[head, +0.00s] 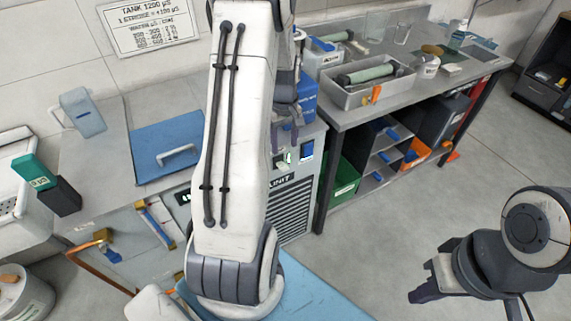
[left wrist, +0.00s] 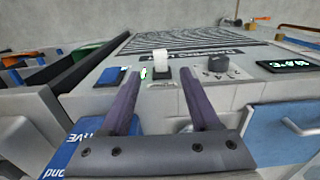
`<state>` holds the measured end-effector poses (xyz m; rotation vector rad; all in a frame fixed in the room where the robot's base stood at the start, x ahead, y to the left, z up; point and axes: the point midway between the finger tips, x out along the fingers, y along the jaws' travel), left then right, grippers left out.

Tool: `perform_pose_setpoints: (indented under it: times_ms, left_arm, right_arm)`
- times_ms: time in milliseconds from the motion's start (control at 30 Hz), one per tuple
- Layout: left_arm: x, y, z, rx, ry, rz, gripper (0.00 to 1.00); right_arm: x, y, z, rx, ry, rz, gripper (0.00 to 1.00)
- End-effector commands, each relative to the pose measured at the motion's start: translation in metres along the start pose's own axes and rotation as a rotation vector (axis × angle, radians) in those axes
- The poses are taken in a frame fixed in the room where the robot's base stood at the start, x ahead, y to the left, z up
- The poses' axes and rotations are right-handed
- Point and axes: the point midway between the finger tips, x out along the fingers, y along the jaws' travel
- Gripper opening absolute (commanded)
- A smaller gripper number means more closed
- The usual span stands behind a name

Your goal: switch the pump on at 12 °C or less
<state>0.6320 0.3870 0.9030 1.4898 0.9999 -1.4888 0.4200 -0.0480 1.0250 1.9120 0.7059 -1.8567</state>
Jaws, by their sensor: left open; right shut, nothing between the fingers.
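The cooling unit (head: 285,210) stands behind my left arm, its vented front showing. In the left wrist view its panel carries a white switch lever (left wrist: 160,60), a small lit green indicator (left wrist: 147,73), a blue switch (left wrist: 110,76) and a dark knob (left wrist: 215,64). The display (left wrist: 287,65) glows green at the right; its digits are too small and tilted to read. My left gripper (left wrist: 160,80) is open, its fingers either side of the white lever and apart from it. My right gripper (head: 428,287) is shut and empty over the floor, far from the unit.
A blue lid (head: 168,140) with a white handle lies left of the unit. A grey bench (head: 360,112) at right holds a tray (head: 345,98) with a green roller. Open floor (head: 400,215) lies between bench and right arm. My left arm hides part of the unit.

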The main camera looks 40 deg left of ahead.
Motion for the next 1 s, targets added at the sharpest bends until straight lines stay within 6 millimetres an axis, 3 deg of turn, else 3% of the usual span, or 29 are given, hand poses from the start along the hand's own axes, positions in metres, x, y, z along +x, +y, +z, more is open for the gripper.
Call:
perform_pose_setpoints:
  times_ms: [500, 933, 967, 1000]
  left_arm:
    - [0.086, 0.000, 0.002, 0.004, -0.003, -0.002, 0.62]
    - [0.097, 0.000, 0.001, 0.004, 0.000, 0.000, 0.62]
    - [0.097, 0.000, 0.001, 0.004, 0.000, 0.000, 0.55]
    - [0.097, 0.000, 0.001, 0.004, 0.000, 0.000, 0.40]
  right_arm:
    - [-0.004, 0.000, 0.000, 0.000, 0.000, 0.000, 0.00]
    - [-0.004, 0.000, 0.000, 0.000, 0.000, 0.000, 0.00]
    - [-0.004, 0.000, 0.000, 0.000, 0.000, 0.000, 0.00]
    - [-0.004, 0.000, 0.000, 0.000, 0.000, 0.000, 0.00]
